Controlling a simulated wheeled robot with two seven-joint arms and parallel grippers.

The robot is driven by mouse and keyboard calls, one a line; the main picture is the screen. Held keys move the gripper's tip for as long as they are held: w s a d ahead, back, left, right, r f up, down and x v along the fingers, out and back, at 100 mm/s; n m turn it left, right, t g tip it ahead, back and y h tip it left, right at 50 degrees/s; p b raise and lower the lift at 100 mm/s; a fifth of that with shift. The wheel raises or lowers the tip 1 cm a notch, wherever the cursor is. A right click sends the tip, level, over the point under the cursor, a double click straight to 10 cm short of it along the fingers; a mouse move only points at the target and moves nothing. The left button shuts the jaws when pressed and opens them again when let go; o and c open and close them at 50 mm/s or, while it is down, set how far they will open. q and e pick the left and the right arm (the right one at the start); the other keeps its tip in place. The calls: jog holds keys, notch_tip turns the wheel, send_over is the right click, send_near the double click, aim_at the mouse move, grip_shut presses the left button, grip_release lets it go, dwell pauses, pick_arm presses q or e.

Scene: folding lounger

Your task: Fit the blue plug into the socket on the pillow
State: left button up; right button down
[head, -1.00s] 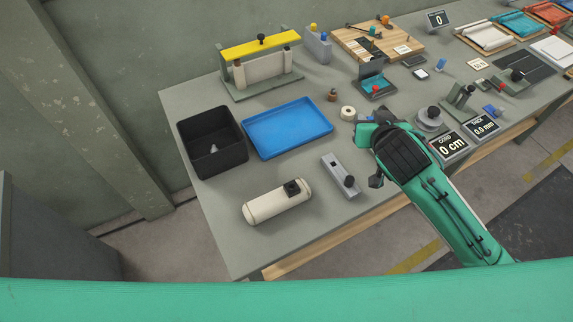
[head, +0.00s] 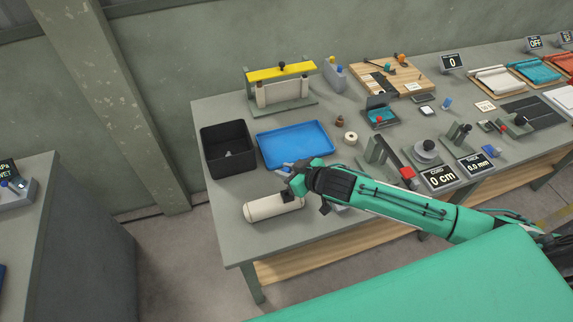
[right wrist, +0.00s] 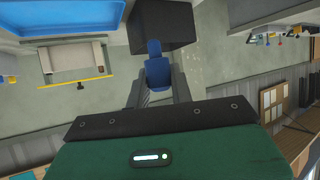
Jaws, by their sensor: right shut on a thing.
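The cream pillow (head: 265,209) is a bolster lying on its side near the table's front left. Its small dark socket block (head: 288,196) sits on top near the right end, partly covered by my right gripper. My right gripper (head: 287,170) is over the pillow's right end, by the socket. It is shut on the blue plug (right wrist: 156,70), which shows between the fingers in the right wrist view. The plug's far end points away from the gripper. I cannot tell whether the plug touches the socket. My left gripper is out of view.
A black bin (head: 205,160) and a blue tray (head: 325,143) stand behind the pillow. A yellow-topped stand (head: 283,73) is at the back. A red-ended fixture (head: 407,173) stands right of my right gripper, along my arm. Bare table lies left of the pillow.

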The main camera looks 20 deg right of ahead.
jog(key=shift+f, duration=0.2)
jog(key=shift+s, duration=0.1)
jog(key=shift+d, duration=0.1)
jog(key=shift+f+b, duration=0.35)
jog(key=shift+f, duration=0.45)
jog(key=shift+f+b, duration=1.2)
jog(key=shift+f, duration=0.8)
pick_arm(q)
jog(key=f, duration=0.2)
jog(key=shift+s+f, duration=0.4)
pick_arm(e)
jog(key=shift+f, duration=0.25)
jog(key=shift+f, duration=0.35)
